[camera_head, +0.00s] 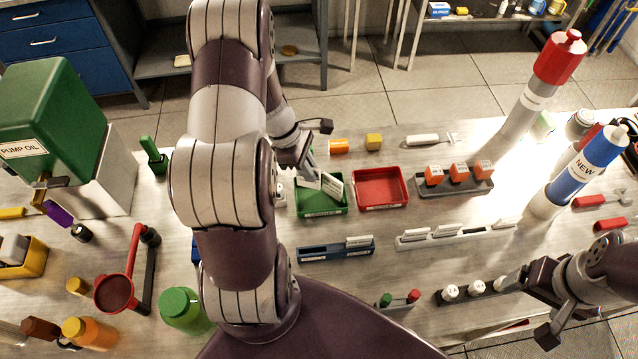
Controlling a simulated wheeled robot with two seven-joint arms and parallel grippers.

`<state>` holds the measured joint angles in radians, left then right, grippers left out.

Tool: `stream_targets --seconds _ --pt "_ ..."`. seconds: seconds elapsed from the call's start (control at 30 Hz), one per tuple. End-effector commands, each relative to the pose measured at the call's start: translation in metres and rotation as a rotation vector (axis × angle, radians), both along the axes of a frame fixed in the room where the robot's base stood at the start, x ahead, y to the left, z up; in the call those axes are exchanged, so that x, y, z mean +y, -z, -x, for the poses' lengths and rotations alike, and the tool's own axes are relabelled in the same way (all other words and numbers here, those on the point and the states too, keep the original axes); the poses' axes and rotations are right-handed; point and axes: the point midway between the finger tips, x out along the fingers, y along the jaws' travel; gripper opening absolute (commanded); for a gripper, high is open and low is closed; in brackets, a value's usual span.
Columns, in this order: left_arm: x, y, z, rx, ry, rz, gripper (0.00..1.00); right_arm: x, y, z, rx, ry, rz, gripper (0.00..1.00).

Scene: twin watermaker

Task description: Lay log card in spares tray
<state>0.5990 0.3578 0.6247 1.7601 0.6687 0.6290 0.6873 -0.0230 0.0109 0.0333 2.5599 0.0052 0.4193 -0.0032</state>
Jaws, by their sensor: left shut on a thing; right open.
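My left gripper (310,170) is above the green tray (322,211), pointing down, and shut on a white card (332,186). The card is tilted over the tray; whether its lower edge touches the tray is unclear. Another pale piece shows at the fingers, and I cannot tell whether it is part of the same card. The green tray has a small label on its front, too small to read, so I cannot confirm which tray is the spares tray. A red tray (381,204) stands just to its right. My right gripper (533,305) is open at the lower right, near a dark rack.
A blue card rack (320,254) and a white card rack (460,238) lie in front of the trays. A grey holder (455,190) with orange blocks is to the right. The dark rack (466,294) holds round white pieces. Tall red-topped and blue cylinders (580,170) stand at right.

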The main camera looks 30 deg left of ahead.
Motion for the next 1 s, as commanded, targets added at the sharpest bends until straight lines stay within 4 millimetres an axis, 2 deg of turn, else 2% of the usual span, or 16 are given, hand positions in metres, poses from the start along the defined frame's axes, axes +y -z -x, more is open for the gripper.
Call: stream_targets --seconds 0.33,0.67,0.7,0.77,0.8,1.0 --pt "-0.001 0.053 0.001 0.001 -0.001 0.001 0.00 0.000 -0.003 0.000 0.000 0.000 0.000 0.86" --pt "0.000 0.059 0.000 -0.001 0.000 -0.001 0.00 0.000 0.001 0.000 0.000 0.000 0.000 0.86" --pt "0.000 0.059 0.000 -0.001 -0.001 -0.002 0.15 0.000 0.001 0.000 0.000 0.000 0.000 0.86" --pt "0.000 0.058 0.000 -0.001 -0.001 -0.002 0.35 0.000 0.000 0.000 0.000 0.000 0.000 0.86" --pt "0.000 0.058 0.000 -0.001 -0.001 -0.002 0.38 0.000 0.000 0.000 0.000 0.000 0.000 0.86" --pt "0.000 0.057 0.000 -0.001 -0.001 -0.002 0.38 0.000 0.000 0.000 0.000 0.000 0.000 0.86"
